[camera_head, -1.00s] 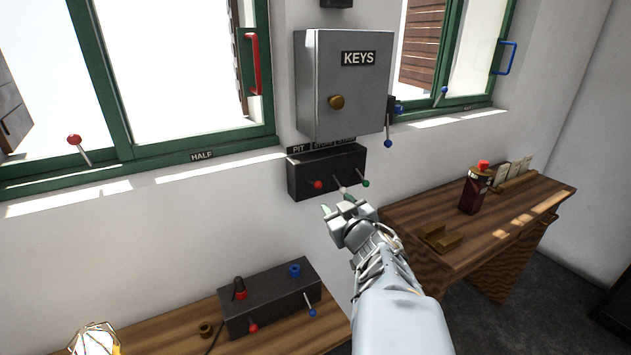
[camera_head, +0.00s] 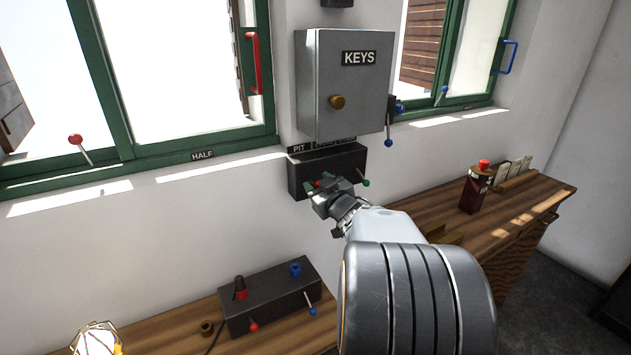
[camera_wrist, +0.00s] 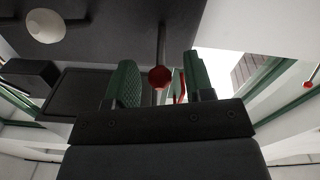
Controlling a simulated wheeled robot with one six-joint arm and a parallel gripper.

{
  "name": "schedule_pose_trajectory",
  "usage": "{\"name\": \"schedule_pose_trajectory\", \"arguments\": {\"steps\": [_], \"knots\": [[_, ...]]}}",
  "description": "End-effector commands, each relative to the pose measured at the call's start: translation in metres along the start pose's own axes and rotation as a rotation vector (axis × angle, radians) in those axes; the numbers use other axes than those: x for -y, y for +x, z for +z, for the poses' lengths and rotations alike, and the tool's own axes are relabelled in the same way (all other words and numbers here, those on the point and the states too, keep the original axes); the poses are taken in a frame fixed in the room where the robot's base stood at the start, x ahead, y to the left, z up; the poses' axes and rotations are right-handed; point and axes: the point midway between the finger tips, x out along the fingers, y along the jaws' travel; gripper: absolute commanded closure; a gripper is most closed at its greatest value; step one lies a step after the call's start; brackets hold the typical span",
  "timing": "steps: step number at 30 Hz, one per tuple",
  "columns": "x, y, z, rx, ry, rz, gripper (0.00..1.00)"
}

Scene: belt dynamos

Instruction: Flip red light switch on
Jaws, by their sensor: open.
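A dark switch box (camera_head: 298,176) with a "PIT" label above it is on the wall below the grey key cabinet. Its red-knobbed lever (camera_wrist: 159,77) shows in the wrist view, between my open green-padded fingers; I cannot tell whether they touch it. In the head view my gripper (camera_head: 325,184) is at the box's front and mostly hides this lever. A white knob (camera_wrist: 45,26) shows at the upper left of the wrist view. A green-knobbed lever (camera_head: 365,183) is at the box's right end.
The key cabinet (camera_head: 345,85) juts out just above. A lower bench carries another dark box (camera_head: 270,295) with red and blue levers. A red-knobbed lever (camera_head: 75,140) is at the left window sill. A wooden desk (camera_head: 530,205) with a dark red can stands right.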

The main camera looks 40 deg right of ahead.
Motion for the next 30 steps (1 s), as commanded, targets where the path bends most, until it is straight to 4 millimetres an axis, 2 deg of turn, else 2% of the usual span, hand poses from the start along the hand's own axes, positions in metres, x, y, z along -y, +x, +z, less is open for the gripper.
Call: {"name": "schedule_pose_trajectory", "arguments": {"steps": [6,18,30], "knots": [[0.0,0.018,0.0,0.0,0.0,-0.001,0.52],[0.0,0.021,0.0,-0.001,0.0,0.001,0.53],[0.0,0.021,0.0,-0.001,0.0,0.001,0.91]]}}
